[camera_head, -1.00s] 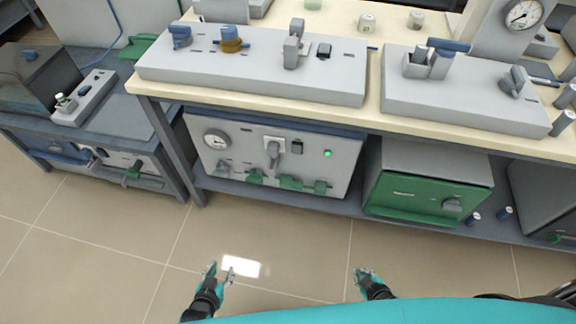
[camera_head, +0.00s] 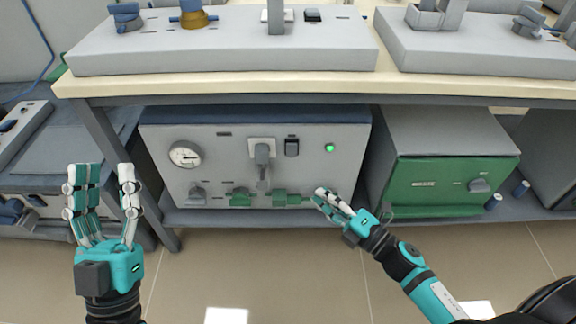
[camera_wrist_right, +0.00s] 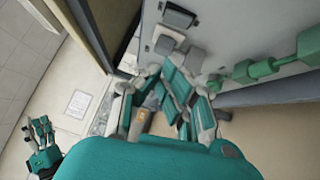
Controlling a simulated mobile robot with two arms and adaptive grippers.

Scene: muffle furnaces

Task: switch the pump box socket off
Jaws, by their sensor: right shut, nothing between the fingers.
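The pump box (camera_head: 345,170) is a light grey box under the bench. Its front carries a socket (camera_head: 262,142) with a grey plug and hanging lead, a dark rocker switch (camera_head: 292,147) beside it, and a lit green lamp (camera_head: 330,147). My right gripper (camera_head: 322,196) is shut and empty, in front of the lower right of the box near the green valves (camera_head: 280,198). The right wrist view shows its fingers (camera_wrist_right: 168,92) below the dark switch (camera_wrist_right: 180,16); contact cannot be told. My left gripper (camera_head: 102,178) is open and empty, left of the box.
A round gauge (camera_head: 185,154) sits on the box's upper left. A green-fronted box (camera_head: 430,183) stands to the right on the same shelf. The bench top (camera_head: 225,88) overhangs above, with a bench leg (camera_head: 155,215) on the left. The floor in front is clear.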

